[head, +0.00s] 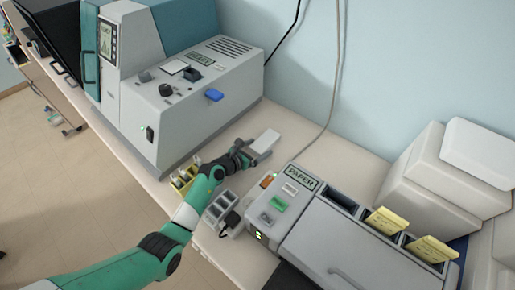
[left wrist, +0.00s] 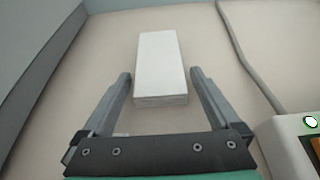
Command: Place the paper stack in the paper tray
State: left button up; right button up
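The white paper stack (head: 266,139) lies flat on the counter between the two machines. In the left wrist view the paper stack (left wrist: 162,65) lies lengthwise ahead, its near end between my fingers. My left gripper (head: 255,150) is at the stack's near end. In the left wrist view the left gripper (left wrist: 160,76) is open, with a gap to the stack on each side. A grey machine labelled PAPER (head: 301,177) stands to the right, with a dark open slot (head: 342,200) in its top; I cannot tell whether this is the paper tray. My right gripper is not in view.
A large grey-teal machine (head: 190,90) stands at the left. Small yellow (head: 183,182) and grey (head: 221,208) holders sit near my left forearm. Yellow sheets (head: 387,221) stand in other slots. White boxes (head: 436,170) are stacked at the right. A cable (left wrist: 246,58) runs right of the stack.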

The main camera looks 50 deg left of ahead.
pick_arm(q)
jog(key=shift+r, duration=0.1)
jog(key=shift+s+r+p, duration=0.15)
jog(key=shift+r+p, duration=0.1)
jog(key=shift+p, duration=0.05)
jog(key=p+v, duration=0.5)
jog(key=v, duration=0.5)
jog(key=shift+s, duration=0.3)
jog(key=shift+s+r, duration=0.2)
jog(key=shift+s, duration=0.3)
